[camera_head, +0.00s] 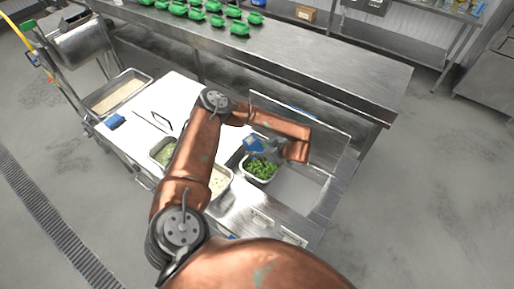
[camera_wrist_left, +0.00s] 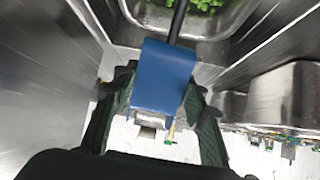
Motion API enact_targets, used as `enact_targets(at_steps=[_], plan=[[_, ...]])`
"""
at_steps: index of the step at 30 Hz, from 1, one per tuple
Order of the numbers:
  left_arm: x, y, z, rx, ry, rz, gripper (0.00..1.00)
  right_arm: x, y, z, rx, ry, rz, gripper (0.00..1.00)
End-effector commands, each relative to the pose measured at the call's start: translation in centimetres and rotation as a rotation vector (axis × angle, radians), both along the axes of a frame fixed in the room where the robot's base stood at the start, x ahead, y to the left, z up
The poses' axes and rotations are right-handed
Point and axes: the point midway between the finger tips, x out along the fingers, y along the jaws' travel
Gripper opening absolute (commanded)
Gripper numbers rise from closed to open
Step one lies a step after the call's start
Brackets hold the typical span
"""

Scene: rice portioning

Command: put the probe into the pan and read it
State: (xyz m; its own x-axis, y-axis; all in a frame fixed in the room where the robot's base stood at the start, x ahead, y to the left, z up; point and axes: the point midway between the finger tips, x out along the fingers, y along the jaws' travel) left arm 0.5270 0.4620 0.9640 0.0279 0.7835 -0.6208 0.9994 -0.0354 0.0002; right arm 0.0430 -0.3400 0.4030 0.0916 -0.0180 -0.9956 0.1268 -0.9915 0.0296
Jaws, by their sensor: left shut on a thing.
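My left gripper (camera_wrist_left: 160,112) is shut on the blue handle (camera_wrist_left: 165,75) of a tool that looks like the probe. A dark rod (camera_wrist_left: 178,18) runs from the handle toward a metal pan (camera_wrist_left: 130,8) with green pieces at the top of the left wrist view. In the head view the blue handle (camera_head: 253,145) shows just above that pan (camera_head: 246,177) of green food. I cannot tell whether the rod's tip touches the food. No readout is legible. The gripper itself is mostly hidden behind my arm in the head view. My right gripper is not in view.
A pan of pale food (camera_head: 220,180) and a pan of greenish food (camera_head: 154,150) are partly behind my arm. A rice-like tray (camera_head: 98,107) stands at the left, near a blue item (camera_head: 115,121). A steel bench (camera_head: 330,75) with several green containers (camera_head: 240,29) stands behind.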

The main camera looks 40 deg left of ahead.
Motion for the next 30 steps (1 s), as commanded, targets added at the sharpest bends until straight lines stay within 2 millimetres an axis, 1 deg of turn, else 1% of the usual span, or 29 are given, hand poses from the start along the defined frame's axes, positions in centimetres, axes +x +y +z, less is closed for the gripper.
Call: enact_targets(at_steps=[1, 18, 24, 30], plan=[[0.0, 0.0, -0.8, 0.000, 0.000, 0.000, 0.16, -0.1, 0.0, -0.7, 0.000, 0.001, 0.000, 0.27], [0.0, 0.0, -6.3, -0.001, 0.002, 0.001, 0.16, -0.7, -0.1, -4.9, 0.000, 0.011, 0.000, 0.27], [0.0, 0.0, -7.3, -0.001, 0.001, 0.000, 0.16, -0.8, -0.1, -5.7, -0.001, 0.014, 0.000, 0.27], [0.0, 0.0, -7.4, -0.001, 0.001, 0.001, 0.16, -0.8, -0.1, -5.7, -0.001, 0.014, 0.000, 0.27]])
